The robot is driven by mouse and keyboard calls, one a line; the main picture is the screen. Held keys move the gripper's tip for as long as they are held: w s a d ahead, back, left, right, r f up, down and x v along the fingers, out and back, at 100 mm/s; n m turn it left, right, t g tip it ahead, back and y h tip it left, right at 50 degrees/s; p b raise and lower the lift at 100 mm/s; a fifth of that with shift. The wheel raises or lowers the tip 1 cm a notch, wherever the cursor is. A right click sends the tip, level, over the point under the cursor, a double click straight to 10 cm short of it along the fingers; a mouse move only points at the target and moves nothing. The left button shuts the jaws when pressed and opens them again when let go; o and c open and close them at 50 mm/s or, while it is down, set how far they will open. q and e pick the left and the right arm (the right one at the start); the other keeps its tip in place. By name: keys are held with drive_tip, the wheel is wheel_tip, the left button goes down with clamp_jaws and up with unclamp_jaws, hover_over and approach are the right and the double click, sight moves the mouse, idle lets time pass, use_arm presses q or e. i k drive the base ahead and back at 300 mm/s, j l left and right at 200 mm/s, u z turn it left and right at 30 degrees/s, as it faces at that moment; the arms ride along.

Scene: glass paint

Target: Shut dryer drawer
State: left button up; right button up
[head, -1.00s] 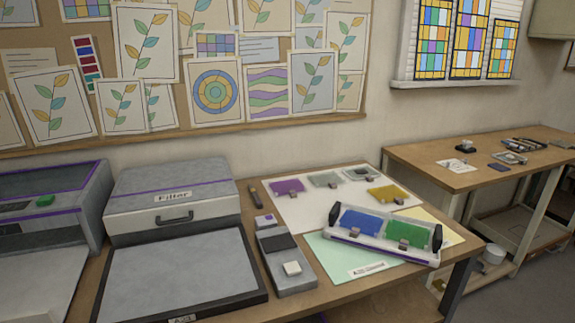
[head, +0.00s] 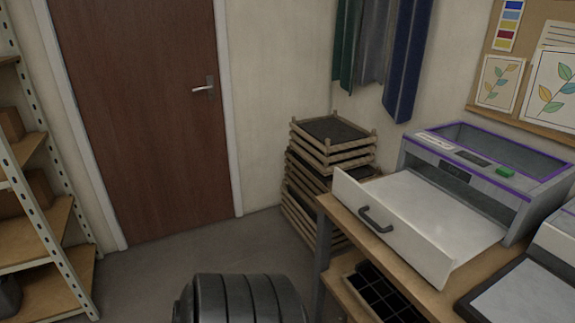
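The dryer (head: 524,208) is a grey box with purple trim and a green button (head: 504,171), on the wooden bench at the right. Its white drawer (head: 440,205) is pulled far out toward the left and stands open. The drawer's inside looks flat and empty. A dark grey bar handle (head: 375,219) sits on the drawer's front panel. Neither of my grippers is in view.
Slatted wooden racks (head: 333,143) stand in the corner behind the bench. A door (head: 150,110) and shelving (head: 40,210) are at left. A dark ribbed rounded object (head: 245,300) is at the bottom edge. The floor (head: 200,253) between is clear.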

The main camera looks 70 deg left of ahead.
sight(436, 231)
drive_tip(key=u, duration=1.75)
